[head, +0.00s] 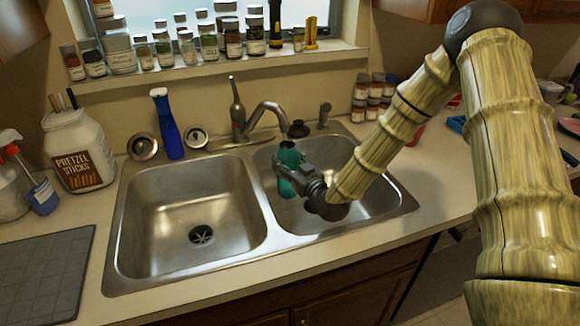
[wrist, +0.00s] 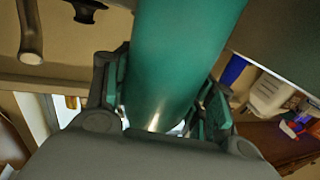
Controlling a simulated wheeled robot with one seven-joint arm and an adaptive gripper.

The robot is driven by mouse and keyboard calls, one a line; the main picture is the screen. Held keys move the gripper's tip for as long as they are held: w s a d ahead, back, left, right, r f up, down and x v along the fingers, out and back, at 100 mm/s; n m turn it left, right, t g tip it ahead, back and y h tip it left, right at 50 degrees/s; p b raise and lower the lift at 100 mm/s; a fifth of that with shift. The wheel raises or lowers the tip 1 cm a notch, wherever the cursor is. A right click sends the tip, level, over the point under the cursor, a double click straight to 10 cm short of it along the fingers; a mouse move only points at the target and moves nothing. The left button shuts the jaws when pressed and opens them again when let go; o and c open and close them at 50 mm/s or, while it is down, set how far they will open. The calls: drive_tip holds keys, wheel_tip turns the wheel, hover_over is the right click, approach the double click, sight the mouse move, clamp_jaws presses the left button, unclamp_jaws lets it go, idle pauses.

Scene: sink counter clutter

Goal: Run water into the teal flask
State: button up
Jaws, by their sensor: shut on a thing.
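The teal flask (head: 288,162) is upright over the right sink basin in the head view, below the end of the faucet spout (head: 270,108). My gripper (head: 284,174) is shut around its side, coming from the right. In the wrist view the flask (wrist: 182,55) fills the middle, between the two fingers of my gripper (wrist: 165,105). The faucet handle (head: 236,100) stands up at the back of the sink. No water stream is visible. The inside of the flask is hidden.
The left basin (head: 195,215) is empty. A blue bottle (head: 166,125) stands behind it. A pretzel jar (head: 80,150) and a spray bottle (head: 35,180) are at the left. Spice jars (head: 228,35) line the window sill; more (head: 370,95) stand at the right back.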

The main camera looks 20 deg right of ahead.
sight(287, 156)
drive_tip(key=shift+w+f+b, duration=0.2)
drive_tip(key=shift+w+b, duration=0.1)
drive_tip(key=shift+w, duration=0.55)
drive_tip(key=shift+w+f+b, duration=0.2)
drive_tip(key=shift+w+b, duration=0.1)
drive_tip(key=shift+w, duration=0.5)
drive_tip(key=shift+s, duration=2.65)
drive_tip(key=shift+r, duration=0.1)
drive_tip(key=shift+s+a+r+p, duration=0.1)
drive_tip(key=shift+s+r+p, duration=0.4)
drive_tip(key=shift+r, duration=0.3)
drive_tip(key=shift+s+d+r+p, duration=0.1)
drive_tip(key=shift+s+r+p, duration=0.4)
drive_tip(key=shift+r, duration=0.35)
drive_tip(key=shift+s+a+r+p, duration=0.1)
drive_tip(key=shift+s+r+p, duration=0.4)
drive_tip(key=shift+r, duration=0.3)
